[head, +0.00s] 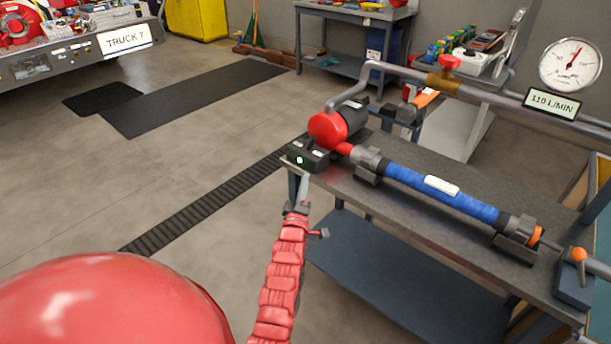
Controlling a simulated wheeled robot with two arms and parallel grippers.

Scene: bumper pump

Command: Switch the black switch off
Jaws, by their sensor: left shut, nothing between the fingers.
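The black switch box (309,154) sits at the near left corner of the grey workbench, beside the red and black pump (329,127). A small green light glows on its front face. Small pale marks show on its top; I cannot tell the switch lever's position. My left gripper (304,182) is shut and empty. Its tip points up just below the front of the box, by the bench's corner; I cannot tell whether it touches. My right gripper is not in view.
On the workbench (420,210), a blue hose (440,192) runs right from the pump to an orange-knobbed valve (578,255). Open floor (190,170) lies to the left.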

